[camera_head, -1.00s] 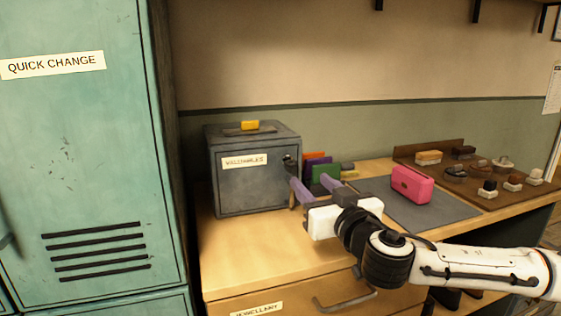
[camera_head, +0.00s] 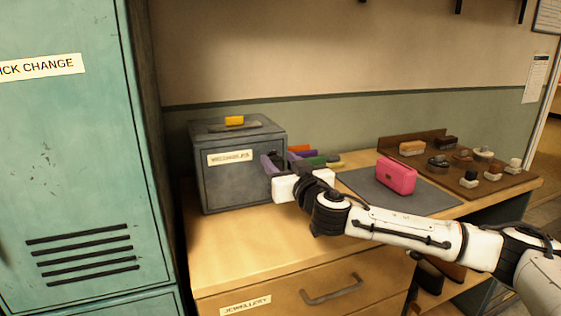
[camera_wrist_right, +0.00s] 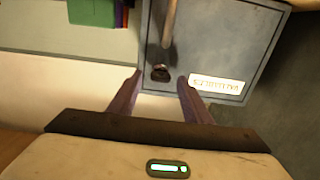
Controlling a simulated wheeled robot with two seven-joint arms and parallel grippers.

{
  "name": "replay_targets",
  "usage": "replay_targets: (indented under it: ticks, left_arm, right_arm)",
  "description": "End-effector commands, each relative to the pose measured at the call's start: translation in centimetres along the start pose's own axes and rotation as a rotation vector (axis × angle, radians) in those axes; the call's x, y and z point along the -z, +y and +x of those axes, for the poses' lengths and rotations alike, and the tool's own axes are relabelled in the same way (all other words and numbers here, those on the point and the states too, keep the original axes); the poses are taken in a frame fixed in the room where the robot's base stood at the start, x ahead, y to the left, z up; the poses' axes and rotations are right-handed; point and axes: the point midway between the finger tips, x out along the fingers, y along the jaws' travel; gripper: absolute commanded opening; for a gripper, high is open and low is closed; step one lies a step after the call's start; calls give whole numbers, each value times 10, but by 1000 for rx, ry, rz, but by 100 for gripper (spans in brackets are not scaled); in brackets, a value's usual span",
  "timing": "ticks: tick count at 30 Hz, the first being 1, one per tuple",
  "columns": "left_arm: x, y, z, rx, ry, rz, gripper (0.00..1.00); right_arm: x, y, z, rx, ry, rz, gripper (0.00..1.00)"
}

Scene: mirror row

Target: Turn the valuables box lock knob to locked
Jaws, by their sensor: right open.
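The valuables box (camera_head: 232,185) is a grey metal box with a label, standing on the wooden counter against the wall. It also shows in the right wrist view (camera_wrist_right: 222,52). Its dark lock knob (camera_wrist_right: 160,73) is on the front face, beside the label, with a lever-like bar above it in that view. My right gripper (camera_head: 272,163) is at the box's front right, where it hides the knob in the head view. In the right wrist view the two purple fingers (camera_wrist_right: 157,95) are apart, one to either side below the knob, with nothing between them. My left gripper is not in view.
A yellow block (camera_head: 234,120) lies on top of the box. Colored items (camera_head: 315,158) stand right of it. A pink case (camera_head: 396,176) sits on a grey mat (camera_head: 365,184), near a brown tray (camera_head: 470,188) of small items. A green locker (camera_head: 70,170) stands left.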

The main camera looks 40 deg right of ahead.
Motion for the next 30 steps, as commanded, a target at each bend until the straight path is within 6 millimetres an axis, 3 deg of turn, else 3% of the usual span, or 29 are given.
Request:
replay_targets:
  ticks: [3, 10, 20, 30]
  left_arm:
    - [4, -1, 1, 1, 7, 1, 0]
    - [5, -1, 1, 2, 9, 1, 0]
    - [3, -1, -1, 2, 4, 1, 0]
    - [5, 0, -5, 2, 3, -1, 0]
  right_arm:
    - [0, 0, 0, 0, 0, 0, 43]
    - [0, 0, 0, 0, 0, 0, 4]
    - [-1, 0, 0, 0, -1, -42, 3]
    - [0, -1, 0, 1, -2, -269, 3]
